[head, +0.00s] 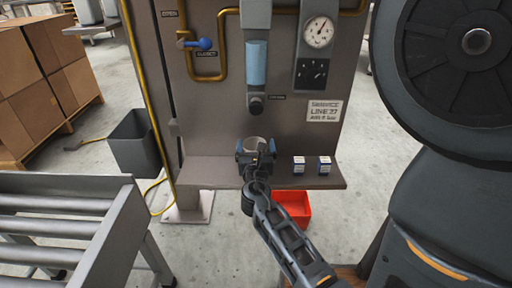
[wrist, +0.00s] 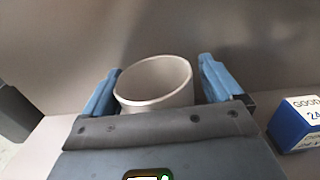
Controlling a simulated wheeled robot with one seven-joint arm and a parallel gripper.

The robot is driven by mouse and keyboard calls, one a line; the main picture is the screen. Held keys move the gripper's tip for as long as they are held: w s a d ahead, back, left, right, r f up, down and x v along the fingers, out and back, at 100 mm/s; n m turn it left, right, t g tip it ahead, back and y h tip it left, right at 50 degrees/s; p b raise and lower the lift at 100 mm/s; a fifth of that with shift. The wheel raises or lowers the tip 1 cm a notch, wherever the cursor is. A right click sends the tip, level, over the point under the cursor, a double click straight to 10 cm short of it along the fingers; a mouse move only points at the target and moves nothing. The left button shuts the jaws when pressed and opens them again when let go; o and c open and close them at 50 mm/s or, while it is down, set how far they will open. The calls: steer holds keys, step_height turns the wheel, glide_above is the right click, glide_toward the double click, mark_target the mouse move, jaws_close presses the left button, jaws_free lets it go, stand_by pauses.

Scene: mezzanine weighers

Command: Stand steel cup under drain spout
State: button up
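The steel cup (wrist: 155,85) stands upright between the two blue fingers of my gripper (wrist: 160,88) in the wrist view. A narrow gap shows between the cup and the right finger; the left finger is very close to or touching it. The cup's lower part is hidden behind my gripper's palm. In the head view the cup (head: 255,143) and my gripper (head: 256,150) are at the panel's shelf (head: 210,172). The dark drain spout (head: 255,104) is on the panel above the cup, below a light-blue sight tube (head: 257,64). Whether the cup touches the shelf is hidden.
Two small blue-and-white boxes (head: 298,165) (head: 324,165) stand on the shelf to the right; one shows close by in the wrist view (wrist: 295,122). A blue-handled valve (head: 204,44) and a gauge (head: 319,32) are higher up. A red bin (head: 292,207) is below the shelf.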

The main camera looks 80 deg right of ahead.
steer(key=shift+o, duration=0.5)
steer(key=shift+r, duration=0.1)
steer(key=a+f+m+t+y+p, duration=0.1)
steer(key=a+m+t+y, duration=0.15)
steer(key=a, duration=0.85)
steer(key=a+f+m+t+y+p, duration=0.1)
steer(key=a+f+m+t+y, duration=0.2)
steer(key=a, duration=0.7)
steer(key=a+m+t+y, duration=0.1)
steer(key=a+t+y, duration=0.3)
steer(key=a, duration=0.7)
steer(key=s+a+r+m+t+y, duration=0.2)
steer(key=a+r+m+y, duration=0.2)
steer(key=a+r+m, duration=0.2)
steer(key=s+a+r+m+t+y, duration=0.2)
steer(key=s+a+r+m+y, duration=0.1)
steer(key=a+r+m, duration=0.3)
steer(key=shift+s+a+r+m+y, duration=0.3)
steer(key=shift+r+y, duration=0.45)
steer(key=shift+r, duration=0.45)
